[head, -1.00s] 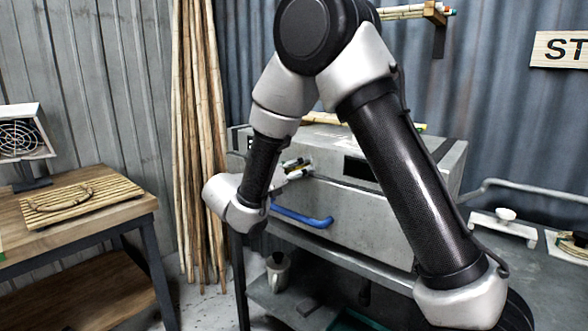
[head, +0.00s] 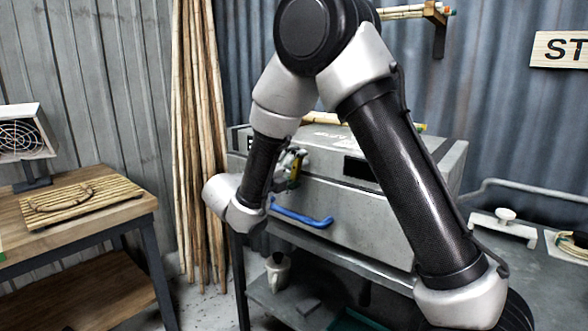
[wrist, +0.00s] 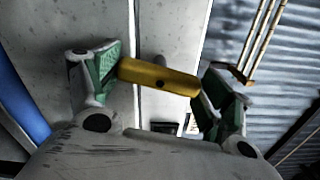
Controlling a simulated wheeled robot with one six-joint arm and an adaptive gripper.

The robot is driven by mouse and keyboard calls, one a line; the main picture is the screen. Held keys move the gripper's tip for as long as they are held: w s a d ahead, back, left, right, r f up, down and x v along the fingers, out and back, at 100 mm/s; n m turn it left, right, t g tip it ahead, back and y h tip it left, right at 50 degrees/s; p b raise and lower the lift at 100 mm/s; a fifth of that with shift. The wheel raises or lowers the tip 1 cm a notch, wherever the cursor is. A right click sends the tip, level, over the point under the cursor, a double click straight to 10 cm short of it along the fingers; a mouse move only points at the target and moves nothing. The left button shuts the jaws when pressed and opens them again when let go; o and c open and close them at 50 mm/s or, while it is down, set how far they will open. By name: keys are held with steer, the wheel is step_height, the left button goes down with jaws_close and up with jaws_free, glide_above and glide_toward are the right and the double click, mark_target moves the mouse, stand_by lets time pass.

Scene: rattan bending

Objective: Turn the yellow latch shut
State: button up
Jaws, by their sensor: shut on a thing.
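The yellow latch (wrist: 158,77) is a short bar on the front of the grey metal box (head: 350,205). In the wrist view it lies between the two green-padded fingers of my gripper (wrist: 160,84), with a finger at each end. My gripper (head: 292,168) is shut on the latch. In the head view the latch (head: 296,172) shows only as a small yellow patch, partly hidden by my gripper and arm. The bar appears upright there, by the seam between the lid and the body of the box.
A blue handle (head: 302,217) sticks out from the box front below my gripper. A jug (head: 278,272) stands on the shelf under the box. Bamboo poles (head: 197,130) lean on the wall at left, beside a wooden table (head: 95,221) with a slatted board.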

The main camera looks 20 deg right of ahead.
steer(key=shift+n, duration=1.2)
steer(key=o, duration=1)
steer(key=v, duration=1.2)
